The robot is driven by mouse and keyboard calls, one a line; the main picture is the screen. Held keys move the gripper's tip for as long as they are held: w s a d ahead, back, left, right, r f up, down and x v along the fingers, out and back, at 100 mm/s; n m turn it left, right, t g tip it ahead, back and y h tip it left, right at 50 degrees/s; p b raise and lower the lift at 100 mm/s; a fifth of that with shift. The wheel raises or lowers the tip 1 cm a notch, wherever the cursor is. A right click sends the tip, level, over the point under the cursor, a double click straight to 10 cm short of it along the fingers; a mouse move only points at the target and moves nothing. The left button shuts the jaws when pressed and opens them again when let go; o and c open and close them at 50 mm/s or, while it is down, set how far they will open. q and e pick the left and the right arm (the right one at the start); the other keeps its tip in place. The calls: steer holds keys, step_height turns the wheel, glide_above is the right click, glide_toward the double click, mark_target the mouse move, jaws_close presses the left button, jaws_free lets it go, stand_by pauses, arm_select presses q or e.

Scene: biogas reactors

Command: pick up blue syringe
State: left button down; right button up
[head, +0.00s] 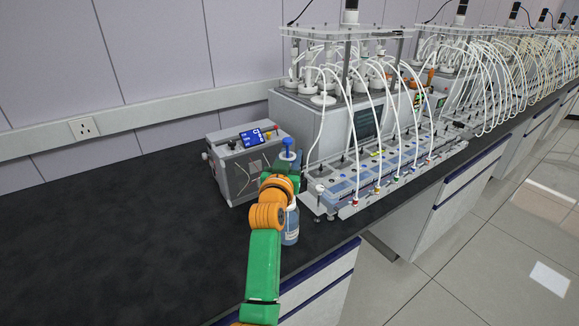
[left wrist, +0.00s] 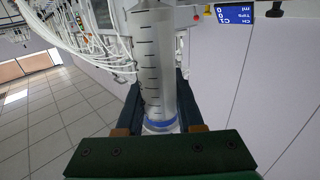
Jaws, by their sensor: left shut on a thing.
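The blue syringe (head: 288,146) stands upright just right of the grey pump box, its blue top showing above my left gripper (head: 286,172). My orange and green arm hides its middle. In the left wrist view its clear, graduated barrel (left wrist: 152,62) with a blue ring near the bottom lies between the two dark fingers of my left gripper (left wrist: 158,90), which is shut on it. Whether the syringe is clear of the bench cannot be told. My right gripper is not in view.
A clear, bluish bottle (head: 291,227) stands near the bench's front edge, partly behind my arm. A grey box with a blue display (head: 232,170) is close on the left. A reactor rack with white tubes (head: 380,165) is close on the right. The black bench (head: 110,240) is bare at left.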

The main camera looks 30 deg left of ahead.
mark_target(282, 157)
arm_select(q)
steer(key=s+r, duration=0.1)
steer(key=r, duration=0.1)
steer(key=s+r, duration=0.1)
steer(key=r, duration=0.1)
steer(key=s+r, duration=0.2)
steer(key=shift+s+d+r, duration=0.1)
steer(key=shift+d+r, duration=0.2)
steer(key=shift+r, duration=0.05)
steer(key=s+d+r+b, duration=0.1)
steer(key=s+r+b, duration=0.2)
steer(key=s, duration=0.6)
steer(key=shift+s+d+r, duration=0.2)
steer(key=shift+s+r, duration=0.15)
steer(key=shift+r, duration=0.5)
steer(key=shift+s+r, duration=0.1)
step_height(282, 157, up, 3)
steer(key=p, duration=0.3)
